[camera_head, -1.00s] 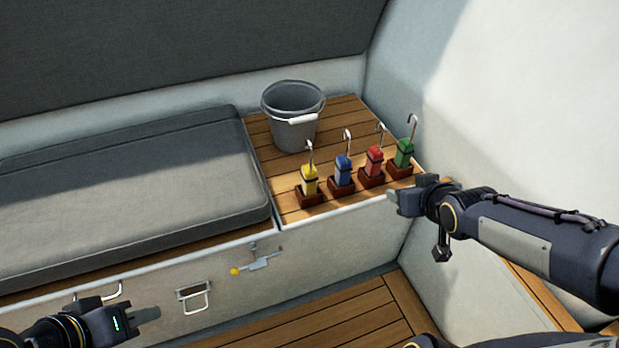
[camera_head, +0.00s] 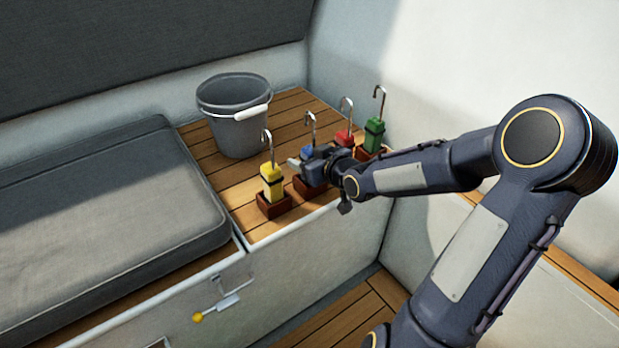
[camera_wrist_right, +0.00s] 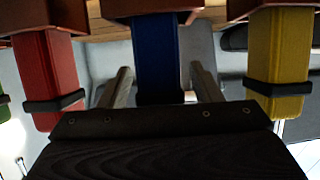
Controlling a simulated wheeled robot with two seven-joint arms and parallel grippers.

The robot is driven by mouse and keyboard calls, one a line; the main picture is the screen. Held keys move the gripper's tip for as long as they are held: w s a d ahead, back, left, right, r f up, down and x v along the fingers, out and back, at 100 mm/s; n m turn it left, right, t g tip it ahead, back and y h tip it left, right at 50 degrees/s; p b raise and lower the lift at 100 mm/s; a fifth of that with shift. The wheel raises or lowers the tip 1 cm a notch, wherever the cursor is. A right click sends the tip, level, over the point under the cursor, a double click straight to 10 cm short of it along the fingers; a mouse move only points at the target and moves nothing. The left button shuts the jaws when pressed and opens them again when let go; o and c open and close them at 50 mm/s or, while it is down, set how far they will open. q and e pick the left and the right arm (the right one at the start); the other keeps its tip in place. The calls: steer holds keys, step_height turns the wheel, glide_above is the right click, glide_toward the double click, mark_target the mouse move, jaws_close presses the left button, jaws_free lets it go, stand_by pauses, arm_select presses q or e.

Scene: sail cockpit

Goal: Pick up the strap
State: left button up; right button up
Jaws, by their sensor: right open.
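Several straps, bundled upright with metal hooks on top, stand in brown holders in a row: yellow (camera_head: 272,184), blue (camera_head: 309,151), red (camera_head: 344,138) and green (camera_head: 374,134). My right gripper (camera_head: 301,163) is at the blue strap and hides much of it. In the right wrist view, which looks upside down, the blue strap (camera_wrist_right: 155,50) lies between the two spread fingers of my right gripper (camera_wrist_right: 162,82). The red strap (camera_wrist_right: 48,75) and yellow strap (camera_wrist_right: 277,65) are outside the fingers, one on each side. My left gripper is out of view.
A grey bucket (camera_head: 235,125) stands behind the row on the slatted wooden top (camera_head: 228,176). A grey cushion (camera_head: 100,215) lies to the left. A pale wall (camera_head: 430,70) rises on the right. A latch (camera_head: 225,302) is on the locker front.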

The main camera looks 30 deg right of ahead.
steer(key=shift+w+a+f, duration=0.1)
steer(key=shift+w+f, duration=0.05)
steer(key=shift+w, duration=0.35)
steer(key=c, duration=1.3)
